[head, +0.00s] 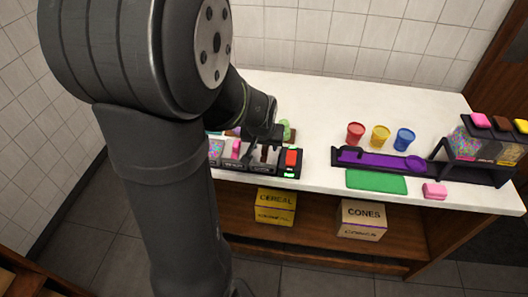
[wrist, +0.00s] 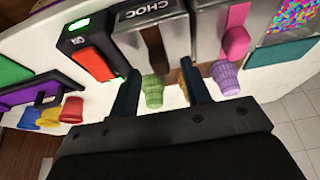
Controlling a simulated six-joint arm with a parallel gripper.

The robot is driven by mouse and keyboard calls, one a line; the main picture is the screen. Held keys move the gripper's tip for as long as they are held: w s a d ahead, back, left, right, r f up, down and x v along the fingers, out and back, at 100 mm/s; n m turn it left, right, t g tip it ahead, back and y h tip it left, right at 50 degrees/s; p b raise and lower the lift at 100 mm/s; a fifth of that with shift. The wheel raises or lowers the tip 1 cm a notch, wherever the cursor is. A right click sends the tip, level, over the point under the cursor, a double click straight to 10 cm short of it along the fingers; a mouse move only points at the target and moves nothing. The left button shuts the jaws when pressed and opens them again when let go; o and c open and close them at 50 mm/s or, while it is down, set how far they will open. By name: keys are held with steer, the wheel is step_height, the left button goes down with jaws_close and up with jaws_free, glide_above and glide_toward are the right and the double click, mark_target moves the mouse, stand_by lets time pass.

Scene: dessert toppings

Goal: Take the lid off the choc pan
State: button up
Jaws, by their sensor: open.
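The choc pan (wrist: 125,42) has a grey metal top marked CHOC, seen at the top of the wrist view. Its lid has a brown handle (wrist: 154,47) and appears to sit in place. In the head view my gripper (head: 263,143) is over this row of pans and partly hides it. In the wrist view my gripper (wrist: 159,68) is open, with one dark finger toward each side of the brown handle. Nothing is held between the fingers. I cannot tell how high the fingertips are above the lid.
A neighbouring pan has a pink handle (wrist: 236,42). A black unit with a red block (wrist: 98,63) stands on the other side. A green cup (wrist: 152,91) and a purple cup (wrist: 226,77) stand close to the fingers. A purple tray (head: 380,160) lies further right.

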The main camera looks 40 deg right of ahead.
mark_target(267, 150)
steer(key=shift+w+d+f, duration=0.15)
steer(key=shift+f, duration=0.3)
jaws_close()
steer(key=shift+r, duration=0.5)
steer(key=r, duration=0.3)
steer(key=shift+s+d+r, duration=0.15)
steer(key=shift+s+r, duration=0.25)
steer(key=s+d+r, duration=0.2)
steer(key=s+r, duration=0.4)
steer(key=s, duration=0.4)
steer(key=shift+s, duration=0.2)
